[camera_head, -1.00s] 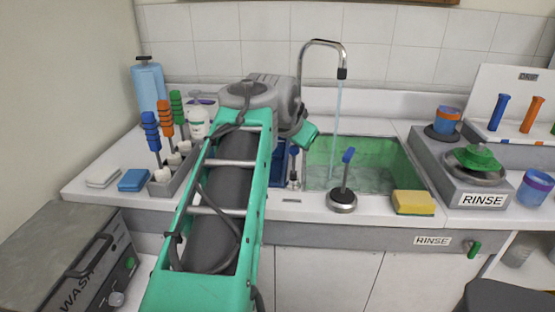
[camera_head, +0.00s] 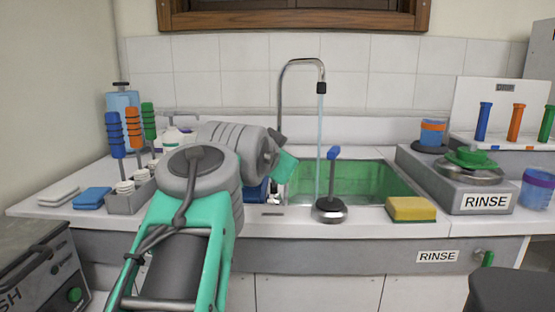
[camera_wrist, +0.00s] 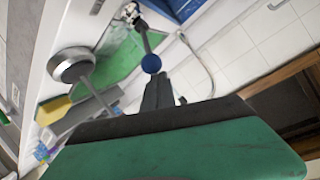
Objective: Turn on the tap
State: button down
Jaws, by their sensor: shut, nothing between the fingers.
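The chrome tap (camera_head: 301,64) arches over the green sink (camera_head: 365,180), and a thin pale-blue stream (camera_head: 319,135) falls from its spout. In the wrist view, a dark lever with a blue ball end (camera_wrist: 151,63) rises from a chrome base (camera_wrist: 130,12) beside the sink. My gripper (camera_wrist: 158,95) is shut and empty, its dark fingertips right by the blue ball. I cannot tell whether they touch it. In the head view, my arm covers most of the lever area, and my fingertips are hard to make out.
A rack of coloured-handled tools (camera_head: 128,200) is left of my arm. A grey RINSE stand (camera_head: 470,190) is at right.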

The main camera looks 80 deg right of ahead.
jog(key=shift+w+d, duration=0.1)
jog(key=shift+d, duration=0.25)
jog(key=shift+a, duration=0.1)
